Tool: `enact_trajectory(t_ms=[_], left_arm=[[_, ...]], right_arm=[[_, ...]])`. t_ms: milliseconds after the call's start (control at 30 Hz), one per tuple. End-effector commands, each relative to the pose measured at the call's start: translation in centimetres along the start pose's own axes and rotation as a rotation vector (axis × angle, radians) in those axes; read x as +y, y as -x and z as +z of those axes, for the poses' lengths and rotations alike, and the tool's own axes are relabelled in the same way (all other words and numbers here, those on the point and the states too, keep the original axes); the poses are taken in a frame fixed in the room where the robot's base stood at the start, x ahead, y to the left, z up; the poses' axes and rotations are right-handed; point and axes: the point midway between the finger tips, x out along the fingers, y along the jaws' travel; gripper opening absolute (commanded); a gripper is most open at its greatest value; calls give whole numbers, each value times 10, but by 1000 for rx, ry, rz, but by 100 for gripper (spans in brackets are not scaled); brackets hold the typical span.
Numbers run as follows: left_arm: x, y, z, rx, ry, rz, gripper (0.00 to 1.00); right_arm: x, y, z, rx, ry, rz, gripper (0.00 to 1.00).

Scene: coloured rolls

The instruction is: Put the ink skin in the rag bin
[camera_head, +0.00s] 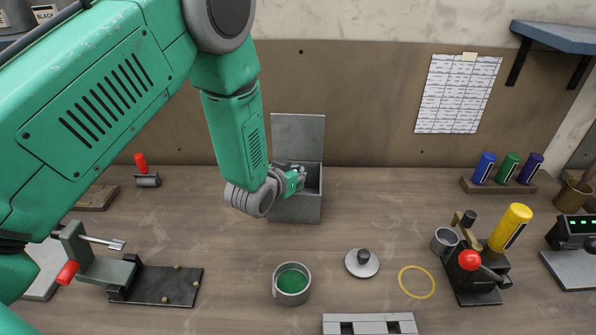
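A grey box with its lid raised (298,137), which looks like the rag bin, stands at the back middle of the bench. My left arm comes in from the left, and my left gripper (294,180) is at the mouth of the box, partly over its opening. The fingers are small and partly hidden, so I cannot tell whether they are open or shut. An open can (292,283) of green ink stands in front. My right gripper is not in view.
A round lid with a black knob (362,263) and a yellow ring (416,282) lie right of the can. A black device with a yellow roll (511,227) stands at the right. A clamp stand (110,272) is at the left. The bench between box and can is clear.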

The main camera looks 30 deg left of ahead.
Motion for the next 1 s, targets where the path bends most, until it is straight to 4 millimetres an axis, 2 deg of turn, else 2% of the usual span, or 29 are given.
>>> enact_trajectory(t_ms=[633,667,700,733,1000], left_arm=[[1,-5,10,1,0,1,0],[0,-5,10,1,0,1,2],[0,-5,10,0,0,1,16],[0,-5,10,0,0,1,26],[1,-5,11,-2,-1,0,26]], right_arm=[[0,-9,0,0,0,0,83],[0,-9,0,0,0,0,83],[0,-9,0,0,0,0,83],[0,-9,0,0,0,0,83],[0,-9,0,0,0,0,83]])
